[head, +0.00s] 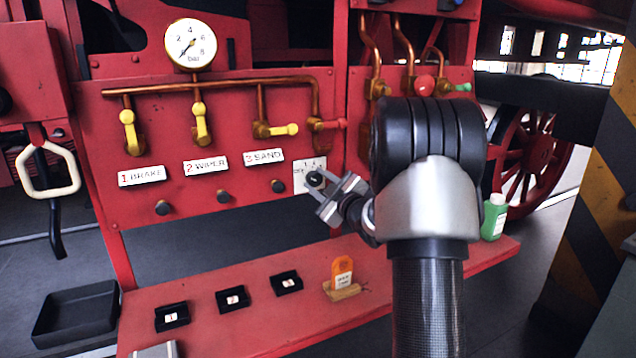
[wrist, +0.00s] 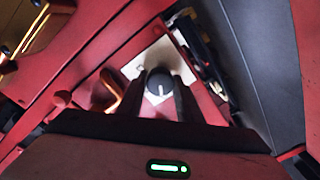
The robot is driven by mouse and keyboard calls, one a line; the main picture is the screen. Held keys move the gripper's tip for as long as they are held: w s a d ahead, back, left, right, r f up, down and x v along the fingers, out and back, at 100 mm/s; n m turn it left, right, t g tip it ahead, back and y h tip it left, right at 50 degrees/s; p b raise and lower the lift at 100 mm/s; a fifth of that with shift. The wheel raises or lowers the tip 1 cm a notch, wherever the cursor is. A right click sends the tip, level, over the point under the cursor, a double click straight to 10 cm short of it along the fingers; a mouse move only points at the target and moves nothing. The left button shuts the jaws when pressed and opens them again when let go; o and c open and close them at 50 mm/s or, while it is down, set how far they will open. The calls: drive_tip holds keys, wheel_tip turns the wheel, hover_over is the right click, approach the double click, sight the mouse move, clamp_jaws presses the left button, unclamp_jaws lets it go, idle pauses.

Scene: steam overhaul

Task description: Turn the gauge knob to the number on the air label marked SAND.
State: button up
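The label marked 3 SAND (head: 263,157) is on the red panel, right of 2 WIPER (head: 205,167) and 1 BRAKE (head: 141,176). The dark round knob (head: 314,179) sits on a white plate (head: 301,169) whose markings are partly hidden and too small to read surely. My gripper (head: 328,193) is at the knob, its fingers spread on either side. In the wrist view the knob (wrist: 159,84) shows a white pointer line between the two dark fingers (wrist: 160,101), with gaps on both sides; I see no contact.
The pressure gauge (head: 190,45) has its needle at the lower left. Yellow-handled valves (head: 201,124) and a red-handled one (head: 326,125) hang from copper pipes. The red shelf (head: 245,322) below holds small black trays, an orange tag (head: 342,272) and a green bottle (head: 494,218).

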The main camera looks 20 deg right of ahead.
drive_tip(key=shift+m, duration=0.3)
drive_tip(key=m, duration=0.5)
drive_tip(key=shift+f+m, duration=0.1)
drive_tip(key=shift+m, duration=0.2)
drive_tip(key=m, duration=0.5)
drive_tip(key=shift+m+h+p, duration=0.3)
drive_tip(key=shift+p, duration=0.1)
drive_tip(key=m+p, duration=0.2)
drive_tip(key=m, duration=0.4)
drive_tip(key=shift+a+m+t, duration=0.1)
drive_tip(key=shift+m+t, duration=0.2)
drive_tip(key=shift+m, duration=0.1)
drive_tip(key=m+p, duration=0.2)
drive_tip(key=m, duration=0.4)
drive_tip(key=shift+h, duration=0.3)
drive_tip(key=shift+a+m, duration=0.1)
drive_tip(key=shift+m, duration=0.2)
drive_tip(key=o, duration=1)
drive_tip(key=shift+o, duration=0.2)
drive_tip(key=shift+s, duration=0.15)
